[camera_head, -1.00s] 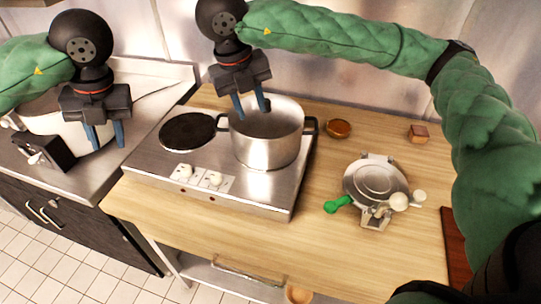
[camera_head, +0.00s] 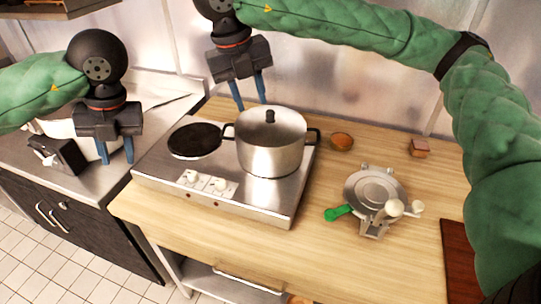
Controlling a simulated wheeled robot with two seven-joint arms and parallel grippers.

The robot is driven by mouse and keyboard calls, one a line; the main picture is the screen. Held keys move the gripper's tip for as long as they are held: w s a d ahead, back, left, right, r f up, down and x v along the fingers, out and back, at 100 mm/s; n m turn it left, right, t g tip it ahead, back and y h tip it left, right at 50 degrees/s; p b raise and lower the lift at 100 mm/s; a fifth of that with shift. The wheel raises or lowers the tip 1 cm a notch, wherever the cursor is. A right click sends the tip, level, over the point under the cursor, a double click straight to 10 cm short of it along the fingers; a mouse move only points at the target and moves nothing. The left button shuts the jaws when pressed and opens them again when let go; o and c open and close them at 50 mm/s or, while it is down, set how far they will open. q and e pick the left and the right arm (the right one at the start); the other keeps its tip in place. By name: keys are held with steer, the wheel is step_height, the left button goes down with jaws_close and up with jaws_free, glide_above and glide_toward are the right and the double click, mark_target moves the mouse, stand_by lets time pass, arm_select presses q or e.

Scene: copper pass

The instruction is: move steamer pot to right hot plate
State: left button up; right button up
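The steamer pot (camera_head: 268,155) is a shiny metal pot with dark side handles and a lid with a black knob (camera_head: 270,116). It stands upright on the right side of the steel two-plate cooker (camera_head: 262,203), covering the right hot plate. The left hot plate (camera_head: 194,140) is black and bare. My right gripper (camera_head: 252,97) is open and empty, above and behind the pot, its fingers apart from the knob. My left gripper (camera_head: 116,158) is open and empty, left of the cooker, over the side counter.
A dark red board (camera_head: 457,262) is at the right edge. The wooden counter front (camera_head: 215,225) is clear.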

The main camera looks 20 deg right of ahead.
steer(key=shift+w+a+r, duration=0.1)
steer(key=shift+a+r, duration=0.1)
steer(key=shift+r, duration=0.55)
steer(key=shift+w+a+r, duration=0.1)
steer(key=shift+a+r, duration=0.05)
steer(key=shift+r, duration=0.65)
steer(key=shift+w+a+r, duration=0.1)
steer(key=shift+a+r, duration=0.1)
steer(key=shift+r, duration=0.55)
